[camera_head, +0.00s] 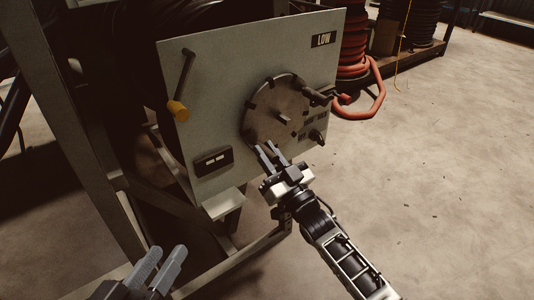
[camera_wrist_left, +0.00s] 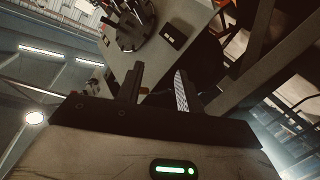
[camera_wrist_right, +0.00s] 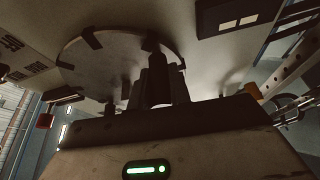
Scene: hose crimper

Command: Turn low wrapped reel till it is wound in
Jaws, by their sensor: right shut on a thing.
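A pale panel (camera_head: 215,100) marked LOW carries a round grey disc (camera_head: 270,112) with several dark tabs on its rim and a peg at its middle. The disc also shows in the right wrist view (camera_wrist_right: 105,60). My right gripper (camera_head: 265,150) is at the disc's lower-left rim, shut on a dark rim tab (camera_wrist_right: 151,42), which the fingers partly hide. My left gripper (camera_head: 167,252) is low at the left, away from the panel, its fingers apart and empty in the left wrist view (camera_wrist_left: 157,85). The wrapped hose behind the panel is mostly in shadow.
A small dark box (camera_head: 213,161) sits low on the panel. Red hose (camera_head: 365,105) lies behind right.

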